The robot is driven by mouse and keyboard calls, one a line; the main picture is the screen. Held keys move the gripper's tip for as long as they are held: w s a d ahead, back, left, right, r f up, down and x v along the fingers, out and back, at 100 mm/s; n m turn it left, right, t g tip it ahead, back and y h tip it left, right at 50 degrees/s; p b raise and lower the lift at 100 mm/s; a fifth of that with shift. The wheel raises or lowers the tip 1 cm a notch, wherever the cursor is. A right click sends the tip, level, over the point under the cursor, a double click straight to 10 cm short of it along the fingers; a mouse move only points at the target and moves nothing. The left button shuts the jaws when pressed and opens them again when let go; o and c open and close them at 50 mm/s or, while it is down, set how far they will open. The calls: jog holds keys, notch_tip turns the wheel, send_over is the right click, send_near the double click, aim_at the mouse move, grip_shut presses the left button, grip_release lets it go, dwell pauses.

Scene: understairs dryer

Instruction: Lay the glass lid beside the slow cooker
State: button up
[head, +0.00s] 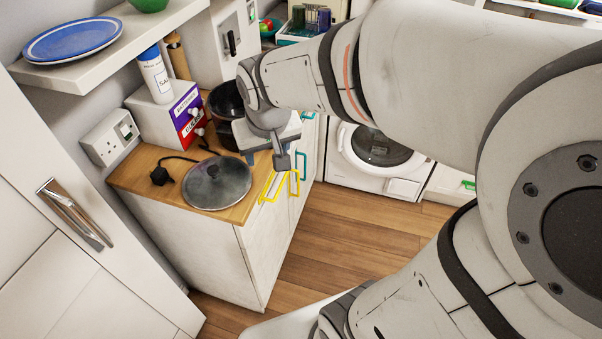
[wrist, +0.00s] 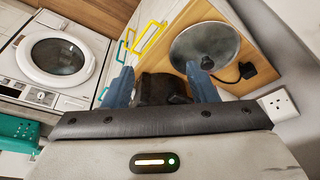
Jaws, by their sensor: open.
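The glass lid (head: 225,189) lies flat, knob up, on the wooden worktop near its front end, apart from the dark slow cooker (head: 226,101). The cooker stands further back and is partly hidden by my arm. In the wrist view the round lid (wrist: 192,48) lies beyond my fingertips, with its black knob towards me. A dark body, seemingly the slow cooker (wrist: 160,88), shows between and below the fingers. My gripper (wrist: 163,82) is open, with two blue fingers apart and no lid between them. In the head view it is mostly hidden behind my wrist.
A black plug (head: 159,176) with its cable lies beside the lid on the worktop (head: 135,178). A shelf with a blue plate (head: 73,39) overhangs the left.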

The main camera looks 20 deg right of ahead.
jog(key=s+d, duration=0.4)
jog(key=s, duration=0.6)
jog(key=shift+s+r+g, duration=0.25)
jog(key=shift+g, duration=0.05)
jog(key=shift+d, duration=0.1)
jog(key=shift+c, duration=0.4)
jog(key=shift+c, duration=0.9)
jog(key=shift+d+m, duration=0.1)
jog(key=shift+m, duration=0.2)
jog(key=shift+c, duration=0.5)
